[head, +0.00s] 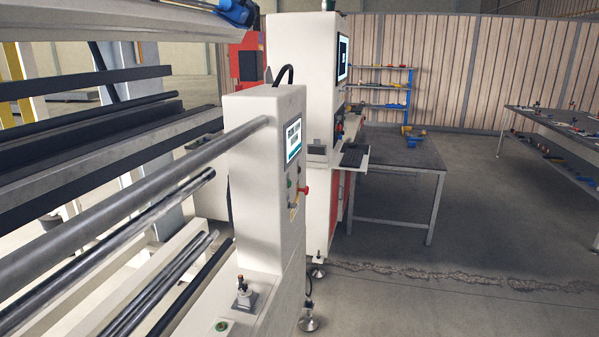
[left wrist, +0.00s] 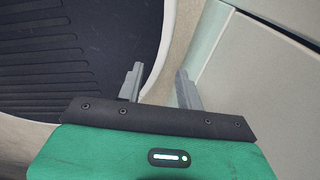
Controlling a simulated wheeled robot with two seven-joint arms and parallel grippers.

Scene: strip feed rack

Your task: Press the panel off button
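The control panel (head: 292,175) is on the narrow side face of a white machine cabinet (head: 254,165) in the middle of the head view. It has a lit screen (head: 293,140) at the top. Below are a small green button (head: 289,183), a red knob (head: 305,190) sticking out to the right, and yellowish parts lower down. The panel is seen at a steep angle, and I cannot tell which control is the off button. My left gripper (left wrist: 159,70) shows in the left wrist view, its two grey fingers apart with nothing between them. My right gripper is not in view.
Long metal rollers (head: 120,210) run from the left to the cabinet. A second white cabinet (head: 300,70) with a screen and keyboard shelf (head: 352,157) stands behind. A grey table (head: 405,155) is beyond it. The floor (head: 450,270) at the right is open.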

